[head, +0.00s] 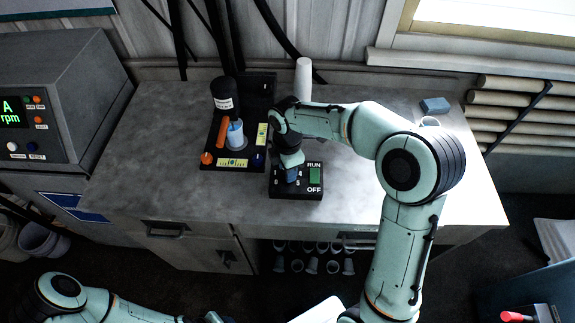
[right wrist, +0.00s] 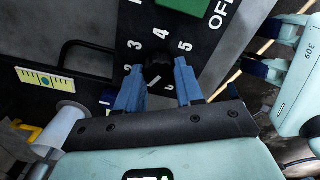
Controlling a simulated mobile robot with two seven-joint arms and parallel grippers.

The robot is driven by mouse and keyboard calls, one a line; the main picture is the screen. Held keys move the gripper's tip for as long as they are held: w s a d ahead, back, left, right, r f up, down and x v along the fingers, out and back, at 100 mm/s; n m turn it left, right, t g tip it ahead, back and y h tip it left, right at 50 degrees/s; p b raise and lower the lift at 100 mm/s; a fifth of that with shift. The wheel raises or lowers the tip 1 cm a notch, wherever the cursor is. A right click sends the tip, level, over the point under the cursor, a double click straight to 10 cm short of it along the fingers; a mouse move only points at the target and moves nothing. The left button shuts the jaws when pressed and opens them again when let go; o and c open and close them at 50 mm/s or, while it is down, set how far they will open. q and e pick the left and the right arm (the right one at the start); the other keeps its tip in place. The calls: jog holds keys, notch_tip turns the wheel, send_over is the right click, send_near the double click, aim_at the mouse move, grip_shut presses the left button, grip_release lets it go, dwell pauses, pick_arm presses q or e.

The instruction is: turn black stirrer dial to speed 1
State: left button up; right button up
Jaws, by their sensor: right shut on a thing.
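The black stirrer dial (right wrist: 158,68) shows in the right wrist view on a black control box (head: 314,190), with white numbers 2 to 5 around it. My right gripper (right wrist: 157,75) is shut on the dial, one blue finger on each side. In the head view my right gripper (head: 291,172) reaches down onto the left part of the box and hides the dial. I cannot tell where the dial points. My left gripper (right wrist: 246,54) shows at the right of the right wrist view, its blue fingers apart and empty, away from the box.
A green RUN button (head: 315,175) is right of the dial. The black disperser stand (head: 262,88) with a pale blue cup (head: 237,136) stands left of the box. A grey rpm console (head: 85,95) is at far left. The bench's right side is mostly clear.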

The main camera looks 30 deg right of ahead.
pick_arm(q)
jog(key=shift+w+r, duration=0.4)
jog(key=shift+r, duration=0.05)
pick_arm(e)
jog(key=shift+w+r+n, duration=0.1)
jog(key=shift+r+n, duration=0.05)
jog(key=shift+n, duration=0.85)
pick_arm(q)
jog(key=shift+p, duration=0.3)
pick_arm(e)
jog(key=o, duration=1)
jog(key=shift+o, duration=0.2)
pick_arm(q)
jog(key=shift+w+r+p, duration=0.75)
jog(key=shift+w+r, duration=0.3)
pick_arm(e)
notch_tip(320, 180, up, 13)
jog(key=shift+r, duration=0.15)
